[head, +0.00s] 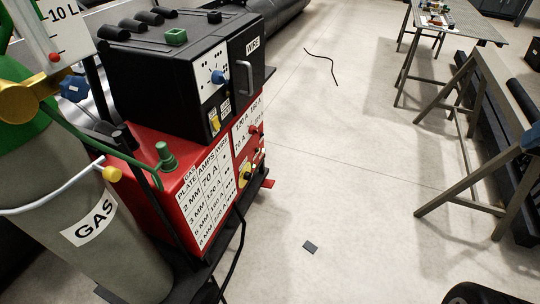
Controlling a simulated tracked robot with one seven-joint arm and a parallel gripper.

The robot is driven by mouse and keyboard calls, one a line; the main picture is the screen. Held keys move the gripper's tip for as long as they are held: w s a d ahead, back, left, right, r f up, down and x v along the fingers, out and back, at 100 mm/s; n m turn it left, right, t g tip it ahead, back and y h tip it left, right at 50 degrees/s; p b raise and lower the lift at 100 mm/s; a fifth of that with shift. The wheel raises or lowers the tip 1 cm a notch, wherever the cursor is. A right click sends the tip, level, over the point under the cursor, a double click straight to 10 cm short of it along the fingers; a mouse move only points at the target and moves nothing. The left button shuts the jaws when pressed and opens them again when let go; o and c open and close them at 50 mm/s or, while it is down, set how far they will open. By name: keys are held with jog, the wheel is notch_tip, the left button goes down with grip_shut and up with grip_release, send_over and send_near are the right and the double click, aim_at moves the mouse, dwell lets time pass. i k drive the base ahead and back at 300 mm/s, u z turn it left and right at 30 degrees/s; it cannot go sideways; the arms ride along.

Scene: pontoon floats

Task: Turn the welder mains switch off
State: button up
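The welder is a red cabinet (185,195) with a black wire feeder box (165,65) on top, at the left of the head view. A red knob (253,130) sits higher on the same face. The feeder box carries a blue knob (218,77), a yellow switch plate (214,122) and a grey handle. My gripper is not in view.
A grey gas cylinder (95,235) with green top and hose stands left of the welder. A black cable (235,250) hangs to the floor. Trestles (460,130) stand right; the middle floor is mostly clear.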

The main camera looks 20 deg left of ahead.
aim_at(248, 177)
jog(key=u, duration=0.3)
jog(key=i, duration=1)
jog(key=u, duration=0.55)
